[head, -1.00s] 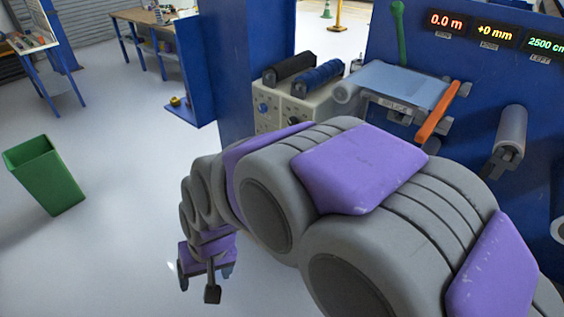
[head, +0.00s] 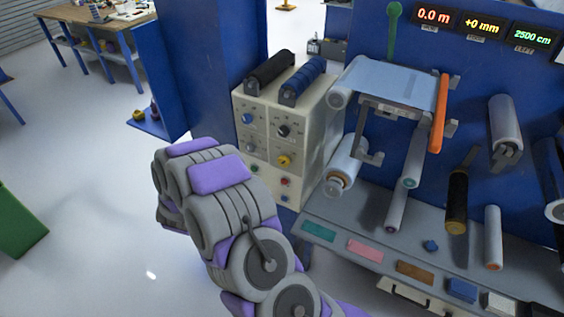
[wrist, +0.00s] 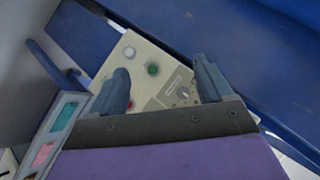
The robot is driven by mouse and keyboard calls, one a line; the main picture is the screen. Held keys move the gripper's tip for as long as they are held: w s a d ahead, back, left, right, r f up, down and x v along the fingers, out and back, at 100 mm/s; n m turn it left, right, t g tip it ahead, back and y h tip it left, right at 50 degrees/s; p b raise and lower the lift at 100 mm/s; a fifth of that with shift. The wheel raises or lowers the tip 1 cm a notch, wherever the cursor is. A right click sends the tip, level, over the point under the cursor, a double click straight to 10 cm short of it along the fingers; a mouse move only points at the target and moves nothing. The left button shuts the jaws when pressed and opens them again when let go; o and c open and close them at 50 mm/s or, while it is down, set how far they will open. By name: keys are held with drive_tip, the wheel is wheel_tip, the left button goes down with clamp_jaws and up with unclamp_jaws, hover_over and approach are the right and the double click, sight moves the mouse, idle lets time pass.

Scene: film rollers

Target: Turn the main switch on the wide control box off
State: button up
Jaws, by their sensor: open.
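A cream control box (head: 306,128) with several knobs and buttons stands beside the blue post in the head view. It has a yellow knob (head: 284,160) and a black knob (head: 283,130). In the wrist view, a cream panel (wrist: 150,72) carries a white button, a green button (wrist: 152,69), a partly hidden red button and a small rotary switch (wrist: 183,95) on a labelled plate. I cannot tell which panel in the head view this is. My gripper (wrist: 161,75) is open and empty over this panel, the switch between its fingers. My arm hides the gripper in the head view.
A black roller (head: 270,68) and a blue roller (head: 303,80) lie on top of the box. A blue post (head: 205,65) stands to its left. Floor at left is clear beside a green bin (head: 15,225).

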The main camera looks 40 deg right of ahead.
drive_tip(key=s+d+f+m+g+h+p, duration=0.1)
drive_tip(key=s+d+m+h, duration=0.1)
drive_tip(key=d+h, duration=0.15)
drive_tip(key=s+d+f+m+h, duration=0.1)
drive_tip(key=s+d+f+h, duration=0.15)
drive_tip(key=d, duration=0.25)
drive_tip(key=m+h+p, duration=0.1)
drive_tip(key=h, duration=0.3)
approach(282, 164)
drive_tip(key=shift+g, duration=0.5)
drive_tip(key=x, duration=0.3)
drive_tip(key=b+x, duration=0.1)
drive_tip(key=x, duration=0.5)
drive_tip(key=shift+w+d+r, duration=0.2)
drive_tip(key=shift+w+r, duration=0.1)
drive_tip(key=shift+c, duration=0.4)
drive_tip(key=c, duration=1)
